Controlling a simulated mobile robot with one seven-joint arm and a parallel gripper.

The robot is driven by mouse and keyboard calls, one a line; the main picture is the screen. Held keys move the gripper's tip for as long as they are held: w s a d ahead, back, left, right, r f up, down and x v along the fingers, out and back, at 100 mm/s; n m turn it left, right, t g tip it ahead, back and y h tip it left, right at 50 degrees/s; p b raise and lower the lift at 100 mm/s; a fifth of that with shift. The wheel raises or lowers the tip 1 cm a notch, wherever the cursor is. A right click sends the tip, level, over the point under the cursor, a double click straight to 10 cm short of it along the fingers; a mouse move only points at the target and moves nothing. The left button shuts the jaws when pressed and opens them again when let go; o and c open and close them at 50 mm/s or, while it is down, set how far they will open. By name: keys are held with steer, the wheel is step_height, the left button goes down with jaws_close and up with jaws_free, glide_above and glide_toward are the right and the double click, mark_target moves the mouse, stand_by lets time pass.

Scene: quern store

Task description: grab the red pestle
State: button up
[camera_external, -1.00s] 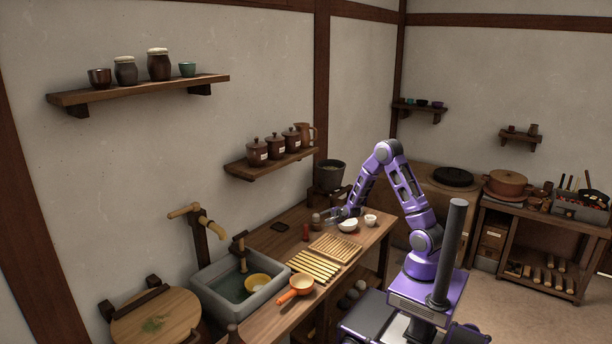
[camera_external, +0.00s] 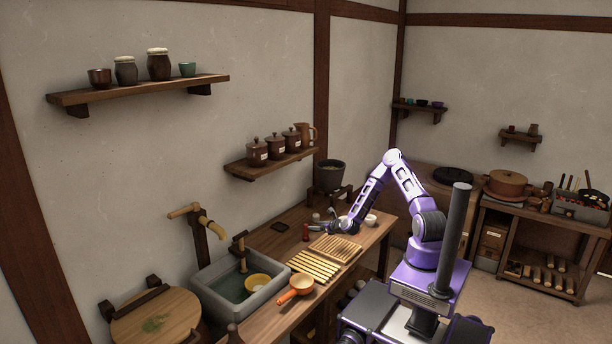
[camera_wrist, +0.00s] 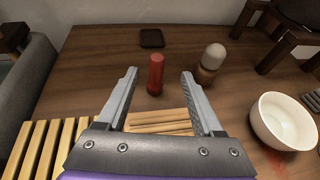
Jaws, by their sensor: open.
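The red pestle (camera_wrist: 155,75) stands upright on the wooden counter in the wrist view, just beyond and between the open fingers. It also shows in the external view (camera_external: 306,232) as a small red upright piece on the counter. My gripper (camera_wrist: 159,80) is open and empty, its two grey fingers spread apart on either side of the line to the pestle. In the external view my gripper (camera_external: 318,222) is low over the counter, close to the pestle. The pestle is not between closed fingers.
A grey-topped wooden shaker (camera_wrist: 211,60) stands right of the pestle, near the right finger. A white bowl (camera_wrist: 284,121) is farther right. Slatted racks (camera_wrist: 45,146) lie in front. A dark square coaster (camera_wrist: 151,38) lies behind. A stone sink (camera_external: 238,296) is left.

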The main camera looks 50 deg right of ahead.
mark_target(306, 233)
steer(key=x, duration=0.6)
steer(key=shift+w+f, duration=0.15)
steer(key=shift+w, duration=0.05)
steer(key=shift+a+f+x, duration=0.1)
steer(key=shift+f+x, duration=0.05)
steer(key=shift+x, duration=1.2)
steer(key=shift+a+f+x, duration=0.15)
steer(key=shift+f+x, duration=0.05)
steer(key=shift+x, duration=1.15)
steer(key=shift+s, duration=0.1)
steer(key=shift+r, duration=0.1)
jaws_close()
